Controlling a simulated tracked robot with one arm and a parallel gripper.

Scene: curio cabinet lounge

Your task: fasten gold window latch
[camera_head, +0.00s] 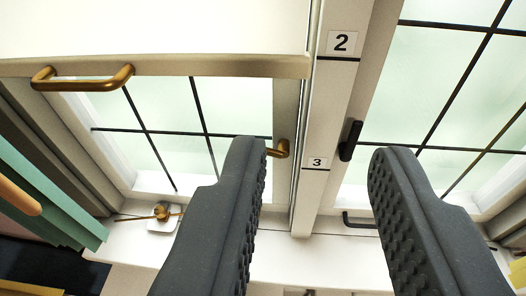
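The gold window latch (283,149) is on the right-hand frame of the left window, beside the post. Its left part is hidden behind my left finger; the visible end appears to point sideways. I cannot tell whether it touches the finger. My gripper (320,152) is open and empty, with its two dark ribbed fingers wide apart. A gold bar handle (83,78) is on the rail at the upper left.
A post (330,110) marked 2 and 3 stands between the two windows. A black handle (359,221) is low on the right window. A gold fitting on a white base (163,213) is at the lower left. Green fabric (45,190) hangs at the left edge.

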